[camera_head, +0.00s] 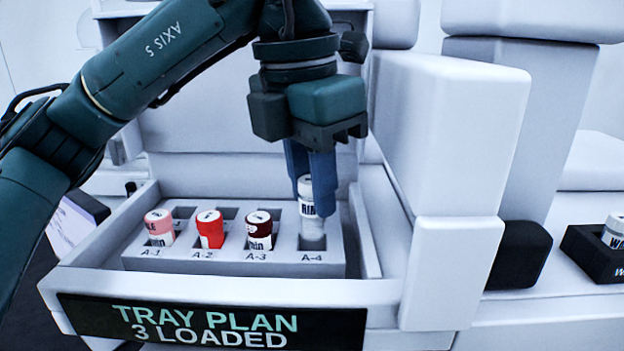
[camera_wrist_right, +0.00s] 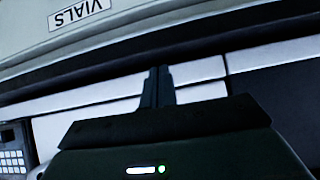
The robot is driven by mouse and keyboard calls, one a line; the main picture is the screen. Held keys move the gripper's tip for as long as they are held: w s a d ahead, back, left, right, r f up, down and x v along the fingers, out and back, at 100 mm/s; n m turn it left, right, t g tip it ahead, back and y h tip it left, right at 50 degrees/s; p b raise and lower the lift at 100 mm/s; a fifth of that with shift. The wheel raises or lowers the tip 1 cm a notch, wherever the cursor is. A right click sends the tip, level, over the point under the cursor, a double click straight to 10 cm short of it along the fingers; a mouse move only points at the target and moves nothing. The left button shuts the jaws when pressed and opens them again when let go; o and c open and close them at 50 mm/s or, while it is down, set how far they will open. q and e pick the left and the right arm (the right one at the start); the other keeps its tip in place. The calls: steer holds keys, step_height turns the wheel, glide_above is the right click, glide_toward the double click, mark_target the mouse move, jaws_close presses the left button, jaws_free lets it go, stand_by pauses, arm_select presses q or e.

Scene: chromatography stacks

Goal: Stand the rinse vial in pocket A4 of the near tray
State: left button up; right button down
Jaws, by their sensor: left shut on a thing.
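The rinse vial (camera_head: 306,208), with a white cap and a label partly reading "RIN", is upright with a slight lean at pocket A-4 of the near tray (camera_head: 220,264). My left gripper (camera_head: 312,200) points down and is shut on its upper part. The vial's lower end is at the A-4 opening; I cannot tell whether it rests on the pocket floor. A pink vial (camera_head: 159,228) stands in A-1, a red vial (camera_head: 210,230) in A-2 and a dark red vial (camera_head: 259,231) in A-3. My right gripper (camera_wrist_right: 159,72) shows in its wrist view, fingers together and empty.
The tray sits in a drawer whose front sign (camera_head: 210,325) reads "TRAY PLAN 3 LOADED". A tall white block (camera_head: 450,130) rises close right of the drawer. A black holder (camera_head: 590,257) with a white-capped vial (camera_head: 614,232) is at far right.

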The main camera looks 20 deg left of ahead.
arm_select(q)
steer(key=shift+f, duration=0.15)
stand_by(0.4)
steer(key=shift+f+b, duration=0.45)
steer(key=shift+b, duration=0.15)
steer(key=shift+f+b, duration=0.6)
steer(key=shift+f, duration=0.15)
steer(key=shift+f, duration=0.15)
